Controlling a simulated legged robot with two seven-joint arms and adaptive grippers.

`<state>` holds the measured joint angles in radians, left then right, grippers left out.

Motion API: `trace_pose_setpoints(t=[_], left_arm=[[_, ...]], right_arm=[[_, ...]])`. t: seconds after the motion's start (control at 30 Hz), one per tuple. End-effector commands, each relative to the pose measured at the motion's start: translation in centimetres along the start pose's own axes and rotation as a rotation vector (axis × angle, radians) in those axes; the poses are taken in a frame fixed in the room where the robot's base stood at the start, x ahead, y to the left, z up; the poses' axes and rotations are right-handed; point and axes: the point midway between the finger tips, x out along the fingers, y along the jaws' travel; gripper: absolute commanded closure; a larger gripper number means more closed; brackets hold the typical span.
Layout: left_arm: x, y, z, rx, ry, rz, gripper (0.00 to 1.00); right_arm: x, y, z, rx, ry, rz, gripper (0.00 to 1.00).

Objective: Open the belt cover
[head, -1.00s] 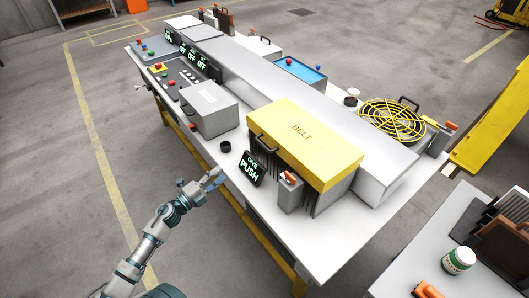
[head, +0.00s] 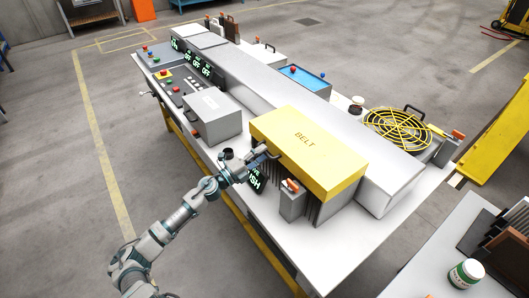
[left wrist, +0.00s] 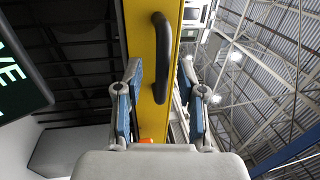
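The yellow belt cover (head: 310,147), marked BELT, is closed over its grey housing on the workbench. My left gripper (head: 268,154) is at the cover's front left side, close to its handle. In the left wrist view, the black bar handle (left wrist: 163,58) stands on the yellow cover face (left wrist: 143,40). My left gripper (left wrist: 163,85) is open, its blue-padded fingers on either side of the handle's line. I cannot tell whether the fingertips reach past the handle. In the head view the handle is mostly hidden by the gripper. My right gripper is not in view.
A grey post with an orange top (head: 291,188) stands close to the right. A black cup (head: 227,153) and a grey box (head: 212,115) are to the left. A yellow fan guard (head: 397,130) is at right.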

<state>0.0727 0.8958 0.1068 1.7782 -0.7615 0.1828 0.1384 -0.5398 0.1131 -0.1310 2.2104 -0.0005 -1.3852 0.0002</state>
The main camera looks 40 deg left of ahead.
Motion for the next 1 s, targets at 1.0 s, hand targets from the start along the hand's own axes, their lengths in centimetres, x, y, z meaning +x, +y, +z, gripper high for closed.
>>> trace_pose_setpoints(t=[1.0], left_arm=[[1.7, 0.1, 0.0, -0.001, 0.002, 0.005, 1.0]], right_arm=[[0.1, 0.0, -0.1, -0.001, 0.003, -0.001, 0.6]])
